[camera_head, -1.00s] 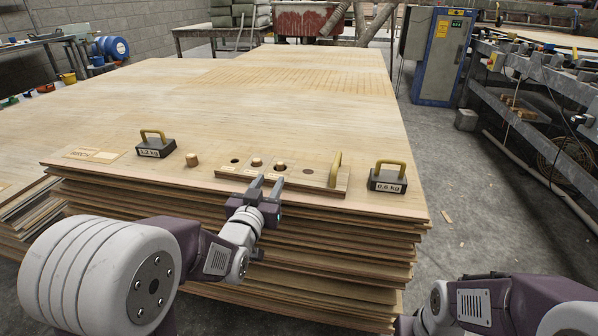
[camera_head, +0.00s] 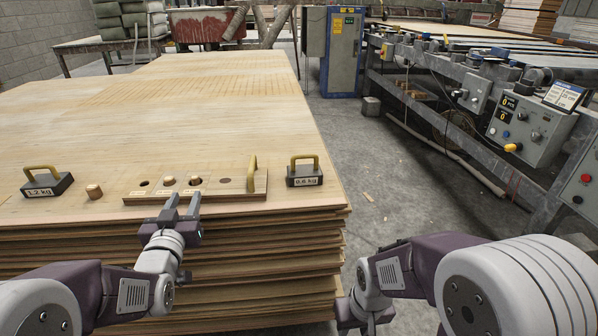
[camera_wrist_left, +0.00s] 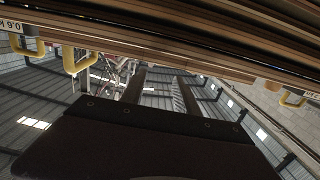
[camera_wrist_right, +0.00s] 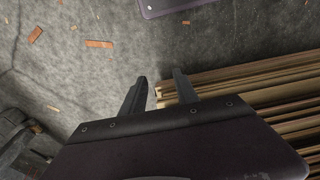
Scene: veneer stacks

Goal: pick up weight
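A dark weight (camera_head: 47,184) labelled 1.2 kg, with a yellow handle, sits at the left on the veneer stack (camera_head: 130,257). A second dark weight (camera_head: 304,173), labelled 0.6 kg with a yellow handle, sits near the stack's right corner. My left gripper (camera_head: 183,200) is open and empty at the stack's front edge, in front of the wooden board and between the two weights. Its spread fingers also show in the left wrist view (camera_wrist_left: 160,84). My right gripper (camera_wrist_right: 158,82) is open and empty in its wrist view, over the floor beside the stack; the head view hides its fingers.
A wooden board (camera_head: 215,187) with holes, pegs and an upright yellow handle (camera_head: 252,175) lies near the front edge. A loose wooden peg (camera_head: 94,192) stands left of it. Machinery with a control box (camera_head: 528,130) lines the right side, past open floor.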

